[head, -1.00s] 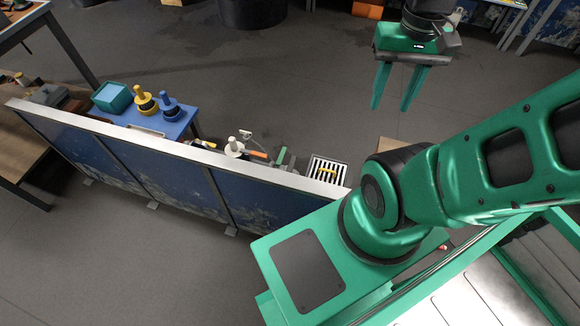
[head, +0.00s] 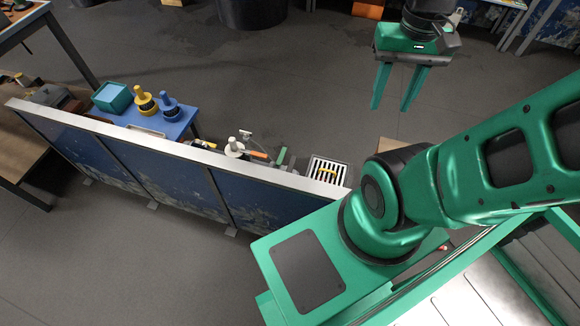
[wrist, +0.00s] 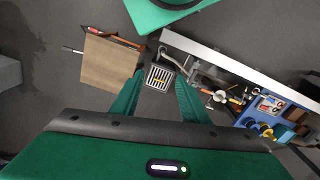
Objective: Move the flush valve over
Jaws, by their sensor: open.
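Behind the low wall, a white-topped round part (head: 234,147) stands low beside an orange-handled piece (head: 257,155); I cannot tell for certain whether this is the flush valve. The white part also shows in the wrist view (wrist: 220,96), right of my fingers. A drain grate (head: 328,170) with a yellow piece across it lies to its right, and in the wrist view (wrist: 158,77) the grate shows between my fingers. My gripper (head: 390,108) is open and empty, pointing down, well above the floor and apart from all of these.
A low blue wall with a pale top rail (head: 170,145) runs between my base and these parts. A blue table (head: 180,127) holds a teal box (head: 112,97), a yellow-handled part (head: 145,100) and a blue-handled part (head: 168,104). A brown board (wrist: 105,68) lies left of the grate.

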